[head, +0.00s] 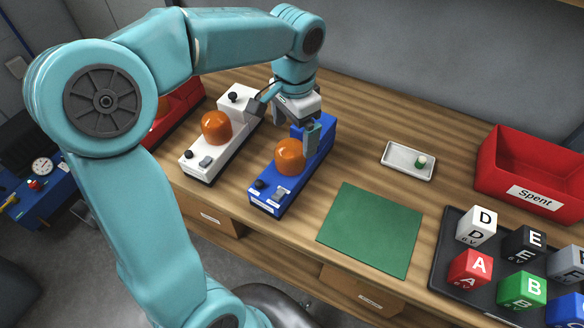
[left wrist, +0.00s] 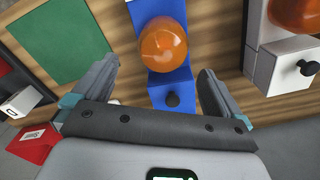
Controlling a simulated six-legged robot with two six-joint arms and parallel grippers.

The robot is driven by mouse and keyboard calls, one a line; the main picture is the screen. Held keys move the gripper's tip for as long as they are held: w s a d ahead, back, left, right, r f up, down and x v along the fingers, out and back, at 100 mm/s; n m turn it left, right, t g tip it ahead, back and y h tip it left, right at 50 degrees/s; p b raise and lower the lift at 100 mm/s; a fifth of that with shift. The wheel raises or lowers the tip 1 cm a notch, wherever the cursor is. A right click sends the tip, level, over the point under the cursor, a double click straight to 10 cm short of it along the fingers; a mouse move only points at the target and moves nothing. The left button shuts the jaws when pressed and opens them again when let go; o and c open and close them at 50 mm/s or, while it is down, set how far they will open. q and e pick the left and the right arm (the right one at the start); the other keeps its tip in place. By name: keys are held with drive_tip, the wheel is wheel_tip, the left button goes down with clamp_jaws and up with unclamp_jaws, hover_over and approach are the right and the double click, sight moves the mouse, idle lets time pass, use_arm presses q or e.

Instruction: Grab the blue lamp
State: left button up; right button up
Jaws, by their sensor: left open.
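The blue lamp (head: 268,193) has a long blue base and an orange dome. It stands on the wooden table, and its far end is partly hidden by my gripper. My left gripper (head: 284,121) is open above the far end of this lamp, behind the dome. In the left wrist view, the blue lamp (left wrist: 170,78) runs up between the open fingers of my left gripper (left wrist: 157,85), with its black knob nearest and the dome beyond. Nothing is held. My right gripper is not in view.
A white lamp (head: 198,165) with an orange dome stands close to the left, and a red lamp (head: 187,106) farther left. A green mat (head: 372,228), a small white tray (head: 395,170), a red "Spent" bin (head: 497,182) and a black tray (head: 443,268) of lettered cubes lie right.

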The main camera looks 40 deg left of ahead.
sight(294, 144)
use_arm(q)
drive_tip(key=shift+w+d+f, duration=0.15)
drive_tip(key=shift+w+f, duration=0.05)
drive_tip(key=shift+f, duration=0.35)
drive_tip(key=shift+w+d+f, duration=0.1)
drive_tip(key=shift+w+f, duration=0.05)
drive_tip(key=shift+f, duration=0.35)
drive_tip(key=shift+s+a+f, duration=0.1)
drive_tip(key=shift+f, duration=0.2)
drive_tip(key=f, duration=0.4)
drive_tip(key=shift+s+a+f, duration=0.1)
drive_tip(key=shift+a+f, duration=0.15)
drive_tip(key=shift+f, duration=0.15)
drive_tip(key=shift+s+r, duration=0.1)
drive_tip(key=shift+s, duration=0.1)
drive_tip(key=shift+w, duration=0.15)
clamp_jaws()
